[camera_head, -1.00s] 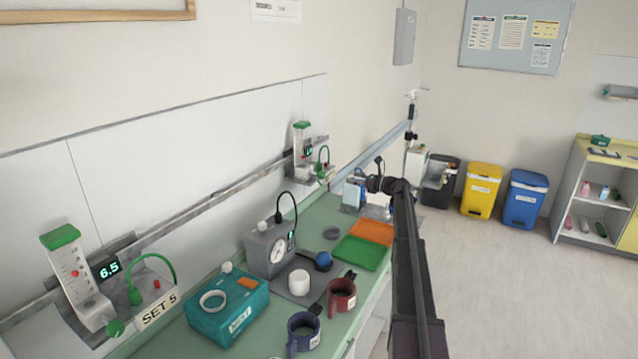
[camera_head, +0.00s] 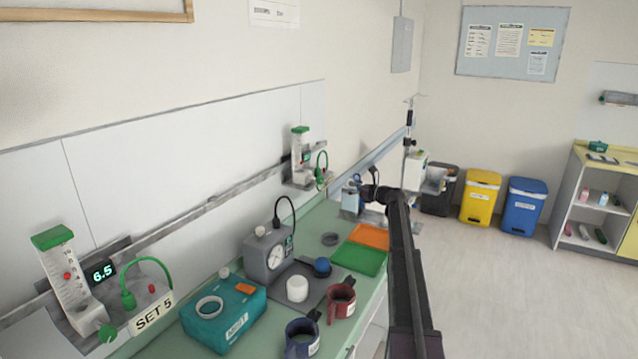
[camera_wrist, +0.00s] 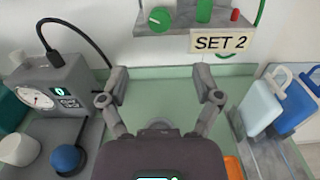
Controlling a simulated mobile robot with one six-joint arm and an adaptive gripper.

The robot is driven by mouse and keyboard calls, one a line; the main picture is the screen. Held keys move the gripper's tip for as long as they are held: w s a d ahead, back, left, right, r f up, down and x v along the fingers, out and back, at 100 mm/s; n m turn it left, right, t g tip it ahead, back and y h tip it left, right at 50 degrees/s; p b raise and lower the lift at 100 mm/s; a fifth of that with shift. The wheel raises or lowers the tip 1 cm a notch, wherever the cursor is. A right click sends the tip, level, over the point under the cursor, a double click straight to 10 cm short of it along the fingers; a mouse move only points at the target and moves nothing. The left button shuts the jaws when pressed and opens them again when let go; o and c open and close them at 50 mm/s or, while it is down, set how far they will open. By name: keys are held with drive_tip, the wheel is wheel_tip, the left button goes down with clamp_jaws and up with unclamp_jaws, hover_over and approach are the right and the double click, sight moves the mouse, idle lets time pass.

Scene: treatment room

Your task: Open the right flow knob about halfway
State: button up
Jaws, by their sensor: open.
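The right flowmeter (camera_head: 301,155), a clear tube with a green top, is mounted on the wall rail. In the wrist view its round green knob (camera_wrist: 160,19) sits at the top, above a plate labelled "SET 2" (camera_wrist: 219,42). My gripper (camera_wrist: 160,80) is open and empty, its two fingers spread apart. The fingertips appear below the knob in the picture and do not touch it. The flowmeter's tube is cut off in the wrist view, and its label is not readable in the head view.
The left flowmeter (camera_head: 68,275) carries a "SET 5" label and a display reading 6.5. The green counter holds a gauge box (camera_head: 266,258) with a black cable, a teal box (camera_head: 222,318), mugs and trays. Blue and white bottles (camera_wrist: 262,105) stand right of my gripper.

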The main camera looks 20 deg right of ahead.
sight(322, 181)
drive_tip(key=x, duration=1.2)
drive_tip(key=shift+w+a, duration=0.2)
clamp_jaws()
